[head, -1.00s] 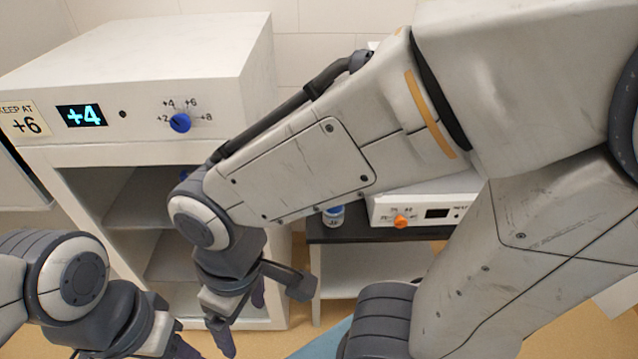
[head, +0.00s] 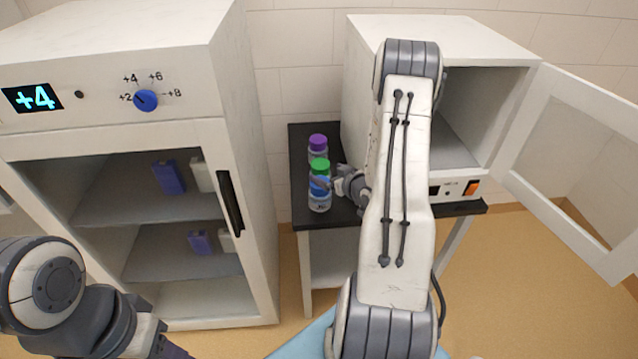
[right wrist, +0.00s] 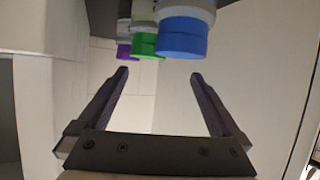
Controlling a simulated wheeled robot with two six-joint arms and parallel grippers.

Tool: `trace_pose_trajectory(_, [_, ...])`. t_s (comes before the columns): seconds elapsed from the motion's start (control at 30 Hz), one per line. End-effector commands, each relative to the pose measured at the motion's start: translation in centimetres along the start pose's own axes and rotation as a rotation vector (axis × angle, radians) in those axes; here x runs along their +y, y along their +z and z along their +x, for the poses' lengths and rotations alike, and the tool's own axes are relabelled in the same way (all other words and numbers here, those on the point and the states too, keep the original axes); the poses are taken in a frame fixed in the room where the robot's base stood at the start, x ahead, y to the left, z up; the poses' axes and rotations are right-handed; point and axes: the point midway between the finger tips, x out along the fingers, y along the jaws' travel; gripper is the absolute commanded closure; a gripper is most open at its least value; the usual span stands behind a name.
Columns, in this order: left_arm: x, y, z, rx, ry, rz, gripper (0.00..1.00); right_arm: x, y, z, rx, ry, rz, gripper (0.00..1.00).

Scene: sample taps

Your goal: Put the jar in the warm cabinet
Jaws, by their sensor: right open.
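Three jars stand in a row on the black table top: one with a purple lid (head: 318,142), one with a green lid (head: 319,165) and one with a blue lid (head: 320,187). The blue one is nearest me. My right gripper (head: 334,181) is open and empty, just right of the green and blue jars. In the right wrist view, the blue lid (right wrist: 183,38), green lid (right wrist: 147,44) and purple lid (right wrist: 128,52) lie beyond the open fingertips (right wrist: 160,72). The small white cabinet (head: 452,40) with an orange switch stands behind my right arm, door open. My left gripper (head: 168,347) shows only partly.
A larger white cabinet (head: 120,70) at left has a +4 display and a blue knob. The small cabinet's open door (head: 570,170) swings out to the right. Floor shows between the cabinets.

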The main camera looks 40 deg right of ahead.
Motion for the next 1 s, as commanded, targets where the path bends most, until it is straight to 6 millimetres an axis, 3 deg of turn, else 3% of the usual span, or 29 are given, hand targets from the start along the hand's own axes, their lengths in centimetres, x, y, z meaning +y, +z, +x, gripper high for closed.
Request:
trace_pose_trajectory(0.03, [0.0,0.0,0.1,0.000,0.000,0.000,0.50,1.0,0.7,-0.3,0.027,0.011,0.018,0.00])
trace_pose_trajectory(0.17, [0.0,0.0,0.0,0.000,0.000,0.000,0.50,1.8,0.8,-0.2,0.072,0.016,0.034,0.00])
trace_pose_trajectory(0.4, [0.1,-0.1,-0.8,0.000,0.000,0.000,0.50,1.9,0.5,3.3,0.077,0.014,0.034,0.00])
trace_pose_trajectory(1.0, [0.1,-0.1,-1.9,0.000,0.000,0.000,0.50,2.0,0.0,9.6,0.076,0.017,0.035,0.00])
